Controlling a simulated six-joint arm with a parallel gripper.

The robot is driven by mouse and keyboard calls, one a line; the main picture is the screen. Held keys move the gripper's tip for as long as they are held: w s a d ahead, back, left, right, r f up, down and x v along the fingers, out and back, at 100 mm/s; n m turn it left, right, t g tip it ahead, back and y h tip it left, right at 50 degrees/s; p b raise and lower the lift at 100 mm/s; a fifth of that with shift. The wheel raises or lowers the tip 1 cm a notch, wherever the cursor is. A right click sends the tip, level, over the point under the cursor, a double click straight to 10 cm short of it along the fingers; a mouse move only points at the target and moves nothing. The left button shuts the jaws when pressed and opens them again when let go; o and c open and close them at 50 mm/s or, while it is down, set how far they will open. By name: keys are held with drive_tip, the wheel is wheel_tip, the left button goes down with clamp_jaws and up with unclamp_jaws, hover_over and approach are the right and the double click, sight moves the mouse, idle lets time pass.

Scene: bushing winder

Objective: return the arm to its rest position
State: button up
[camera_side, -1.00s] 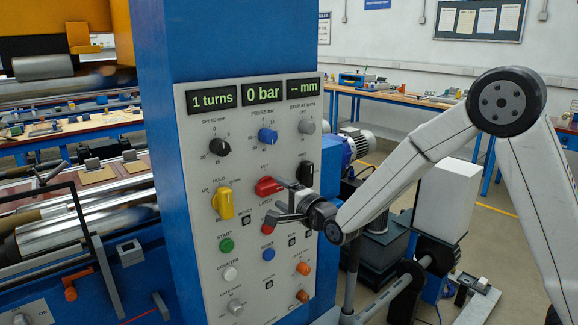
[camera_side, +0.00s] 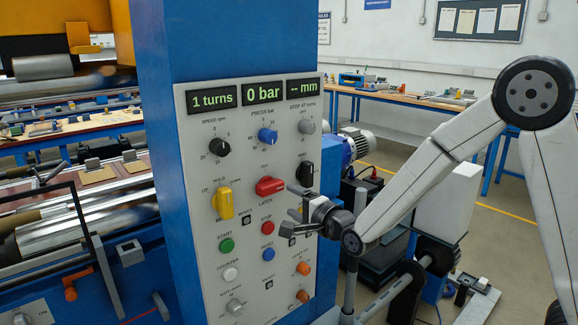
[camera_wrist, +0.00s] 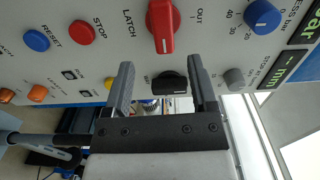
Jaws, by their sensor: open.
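My gripper (camera_side: 290,210) is in front of the right edge of the grey control panel (camera_side: 200,160) in the side view, with its fingers pointing left towards the panel. In the wrist view its two fingers (camera_wrist: 162,85) stand apart with nothing held. A black knob (camera_wrist: 169,84) shows between the fingers, and the red latch knob (camera_wrist: 163,25) lies beyond it; I cannot tell the exact gap to the panel. The red latch knob (camera_side: 270,186) is fully visible in the side view. My arm is bent, with its elbow high at the right.
The panel carries a yellow knob (camera_side: 223,203), a red stop button (camera_side: 267,227) and several other controls. Its displays read "1 turns", "0 bar" and "-- mm". A blue column (camera_side: 235,40) holds the panel. A motor (camera_side: 360,140) and a workbench (camera_side: 400,98) stand behind.

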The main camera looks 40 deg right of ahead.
drive_tip(key=s+d+f+n+g, duration=0.1)
drive_tip(key=s+f+n+g, duration=0.5)
drive_tip(key=s+n, duration=0.3)
drive_tip(key=s+d+f+n+g, duration=0.2)
drive_tip(key=s+f+n+g, duration=0.5)
drive_tip(key=s, duration=0.7)
drive_tip(key=shift+n+g, duration=1)
drive_tip(key=shift+g, duration=0.1)
